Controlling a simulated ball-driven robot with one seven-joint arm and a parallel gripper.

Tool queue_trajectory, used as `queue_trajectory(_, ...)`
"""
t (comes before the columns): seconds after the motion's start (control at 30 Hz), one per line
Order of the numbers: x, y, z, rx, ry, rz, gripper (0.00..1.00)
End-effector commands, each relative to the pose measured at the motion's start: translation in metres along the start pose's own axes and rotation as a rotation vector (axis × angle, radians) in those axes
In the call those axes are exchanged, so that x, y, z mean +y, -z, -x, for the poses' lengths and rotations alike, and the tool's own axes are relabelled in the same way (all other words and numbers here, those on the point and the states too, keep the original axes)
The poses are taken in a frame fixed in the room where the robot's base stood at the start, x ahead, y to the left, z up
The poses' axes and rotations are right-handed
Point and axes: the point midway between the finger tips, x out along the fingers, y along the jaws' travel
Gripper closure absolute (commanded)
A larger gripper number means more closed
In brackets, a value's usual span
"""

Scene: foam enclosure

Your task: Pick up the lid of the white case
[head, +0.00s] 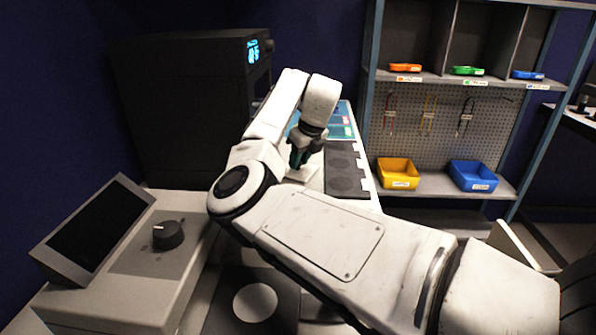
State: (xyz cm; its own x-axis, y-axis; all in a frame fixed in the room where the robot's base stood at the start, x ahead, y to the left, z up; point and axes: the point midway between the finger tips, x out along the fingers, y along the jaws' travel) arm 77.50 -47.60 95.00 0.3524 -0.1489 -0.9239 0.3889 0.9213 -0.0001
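My gripper (297,162) points down at the middle of the picture, over the light work surface. Its dark fingers sit just above or against a small white flat object (303,174), which looks like the white case or its lid. My arm and the fingers hide part of it, so I cannot tell lid from case. I also cannot tell whether the fingers touch it or how far apart they are.
A dark tray with round recesses (345,168) lies right of the gripper. A blue-green panel (341,122) lies behind. A shelf holds a yellow bin (397,172) and a blue bin (473,175). A black machine (180,110) and a dial console (150,240) stand left.

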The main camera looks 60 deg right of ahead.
Motion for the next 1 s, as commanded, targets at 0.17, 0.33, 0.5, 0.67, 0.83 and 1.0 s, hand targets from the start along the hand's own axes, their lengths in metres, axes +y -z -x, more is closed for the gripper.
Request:
queue_trajectory(0.17,0.000,0.000,0.000,0.000,0.000,0.000,0.91)
queue_trajectory(0.33,0.000,0.000,0.000,0.000,0.000,0.000,1.00)
queue_trajectory(0.5,0.000,0.000,0.001,0.000,0.000,0.000,1.00)
queue_trajectory(0.67,0.000,-0.003,0.006,-0.001,0.001,0.000,1.00)
queue_trajectory(0.83,-0.001,-0.010,0.023,-0.002,0.000,0.001,1.00)
queue_trajectory(1.0,0.001,-0.004,0.057,-0.004,0.002,-0.002,1.00)
